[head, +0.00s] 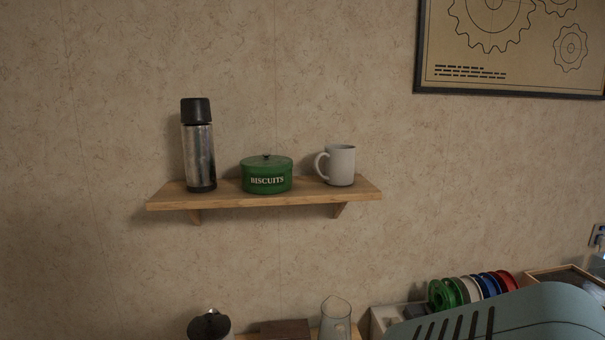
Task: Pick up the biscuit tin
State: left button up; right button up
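The biscuit tin (267,181) is a low, round green tin with "BISCUITS" in pale letters and a lid with a small dark knob. It stands upright on a wooden wall shelf (290,200), near the middle. A steel flask with a black cap (199,150) stands to its left on the shelf. A light grey mug (341,166) stands to its right, its handle turned towards the tin. Neither of my grippers shows in the head view, and nothing holds the tin.
Below the shelf, a dark-lidded pot (209,324), a brown box (285,329) and a glass jug (336,318) stand along the bottom edge. Several coloured spools (470,289) sit at lower right, behind a slotted blue-grey shape. A framed gear poster (515,45) hangs upper right. Space above the tin is clear.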

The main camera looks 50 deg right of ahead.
aim_at(275, 183)
jog(key=k+z, duration=0.1)
jog(key=z, duration=1.45)
